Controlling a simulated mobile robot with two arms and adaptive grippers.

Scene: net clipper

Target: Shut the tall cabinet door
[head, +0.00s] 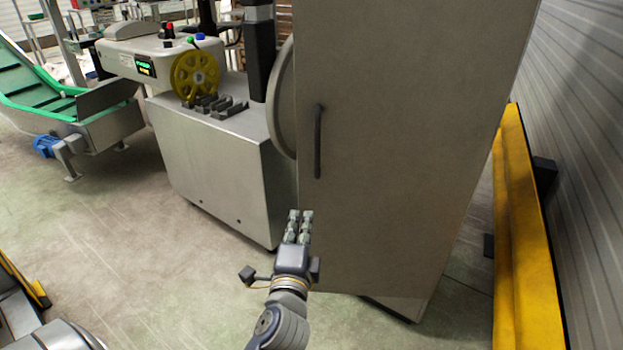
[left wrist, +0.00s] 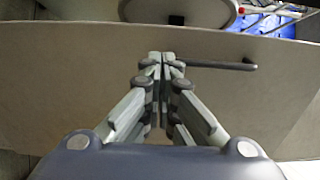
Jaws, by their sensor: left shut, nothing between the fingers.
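The tall cabinet's grey door (head: 400,130) fills the middle right of the head view, with a dark vertical bar handle (head: 318,140) near its left edge. I cannot tell how far the door stands from its frame. My left gripper (head: 300,215) is shut and empty, low in front of the door's left edge and below the handle. In the left wrist view, the shut fingers (left wrist: 162,60) point at the grey door panel (left wrist: 70,75), and the handle (left wrist: 215,65) shows just right of the fingertips. Contact with the door cannot be told. My right gripper is not in view.
A grey machine with a yellow wheel (head: 195,75) stands left of the cabinet, and a round grey disc (head: 284,100) sits close behind the door's left edge. A yellow barrier (head: 525,240) runs along the right wall. Open floor (head: 170,250) lies at lower left.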

